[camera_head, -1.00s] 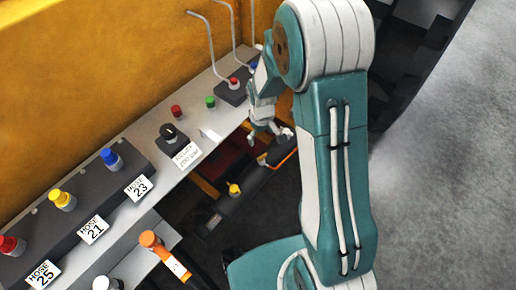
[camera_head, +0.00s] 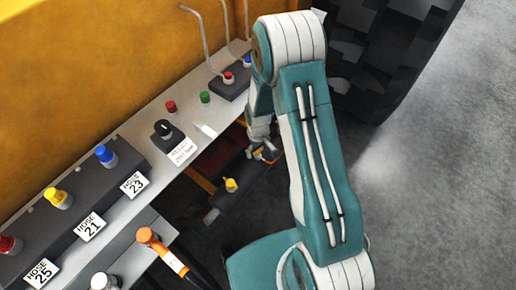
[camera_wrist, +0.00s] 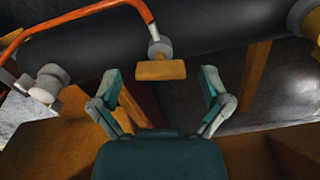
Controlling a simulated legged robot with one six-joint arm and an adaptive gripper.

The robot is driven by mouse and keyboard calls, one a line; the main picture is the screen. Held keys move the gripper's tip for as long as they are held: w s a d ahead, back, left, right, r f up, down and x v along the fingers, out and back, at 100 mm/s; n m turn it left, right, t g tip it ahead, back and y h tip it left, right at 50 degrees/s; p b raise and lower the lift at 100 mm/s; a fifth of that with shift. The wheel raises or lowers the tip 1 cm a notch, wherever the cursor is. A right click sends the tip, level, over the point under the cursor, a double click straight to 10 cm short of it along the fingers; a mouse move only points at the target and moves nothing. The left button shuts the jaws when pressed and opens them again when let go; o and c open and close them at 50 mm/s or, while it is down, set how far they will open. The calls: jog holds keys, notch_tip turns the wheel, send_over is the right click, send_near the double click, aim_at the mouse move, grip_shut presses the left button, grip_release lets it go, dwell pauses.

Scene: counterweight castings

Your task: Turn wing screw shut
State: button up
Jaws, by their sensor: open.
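The wing screw shows in the wrist view as a flat orange-yellow wing (camera_wrist: 160,70) on a grey round stem, set against a thick dark cylinder (camera_wrist: 220,28). My gripper (camera_wrist: 160,78) is open, with one finger left and one right of the wing. Clear gaps show on both sides, and the wing looks untouched. In the head view my gripper (camera_head: 262,150) hangs below the edge of the panel shelf, beside a small orange part. My arm hides much of that spot, so I cannot tell the wing screw there.
An orange tube (camera_wrist: 85,18) arcs over the cylinder at upper left, near a pale fitting (camera_wrist: 47,82). The grey shelf (camera_head: 128,207) carries coloured caps and a black knob (camera_head: 163,129). An orange-handled lever (camera_head: 160,248) juts out. Open floor (camera_head: 430,190) lies right.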

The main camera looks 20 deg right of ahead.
jog(key=c, duration=1.2)
jog(key=shift+o, duration=0.2)
jog(key=shift+m, duration=0.4)
jog(key=m, duration=0.2)
jog(key=shift+m, duration=0.4)
jog(key=m, duration=0.3)
jog(key=shift+m, duration=0.4)
jog(key=m, duration=0.3)
jog(key=shift+s, duration=0.1)
jog(key=shift+m, duration=2.1)
